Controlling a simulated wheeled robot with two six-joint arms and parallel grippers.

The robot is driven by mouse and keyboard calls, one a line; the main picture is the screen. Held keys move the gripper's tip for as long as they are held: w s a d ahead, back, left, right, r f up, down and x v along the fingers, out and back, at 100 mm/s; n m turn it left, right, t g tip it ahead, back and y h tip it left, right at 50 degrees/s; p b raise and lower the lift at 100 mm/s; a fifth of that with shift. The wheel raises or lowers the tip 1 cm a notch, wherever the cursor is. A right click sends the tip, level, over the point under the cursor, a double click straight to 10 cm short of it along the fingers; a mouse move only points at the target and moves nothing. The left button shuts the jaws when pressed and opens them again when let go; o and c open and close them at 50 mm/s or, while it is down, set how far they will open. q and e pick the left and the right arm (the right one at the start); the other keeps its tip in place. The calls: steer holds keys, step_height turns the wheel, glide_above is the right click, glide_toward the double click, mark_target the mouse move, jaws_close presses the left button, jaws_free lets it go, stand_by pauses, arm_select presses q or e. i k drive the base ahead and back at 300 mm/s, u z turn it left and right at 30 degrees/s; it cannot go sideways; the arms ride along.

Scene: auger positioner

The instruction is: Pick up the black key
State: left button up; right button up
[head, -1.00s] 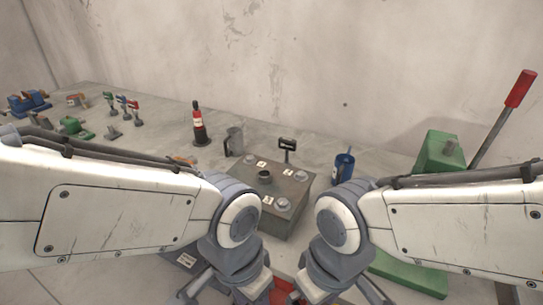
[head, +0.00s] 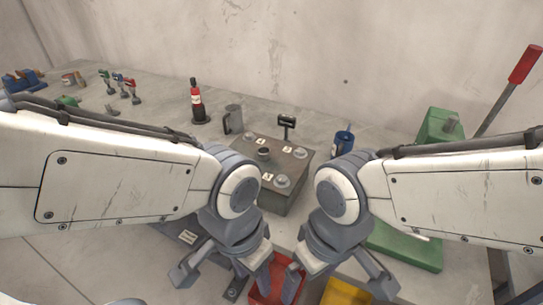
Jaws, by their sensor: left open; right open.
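The black key (head: 287,122) stands upright, its dark flat handle on a thin stem, at the back edge of the grey box (head: 283,195). The box has a dark round socket (head: 264,153) and several pale round discs with small labels on top. My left gripper (head: 222,276) is open and empty, low in the picture, in front of and left of the box. My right gripper (head: 338,284) is open and empty, in front of and right of the box. Both are well short of the key.
Green, blue and red keys (head: 134,90) stand on the table at the left. A green lever press (head: 437,128) stands right. Red (head: 262,294) and yellow (head: 347,293) trays lie below.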

mark_target(287, 121)
steer(key=u, duration=0.75)
steer(key=k, duration=0.35)
steer(key=u, duration=0.95)
steer(key=k, duration=1)
steer(key=u, duration=0.6)
steer(key=i, duration=1.4)
steer(key=z, duration=0.65)
steer(key=i, duration=1.4)
steer(key=z, duration=1.55)
steer(key=i, duration=0.85)
steer(key=z, duration=0.95)
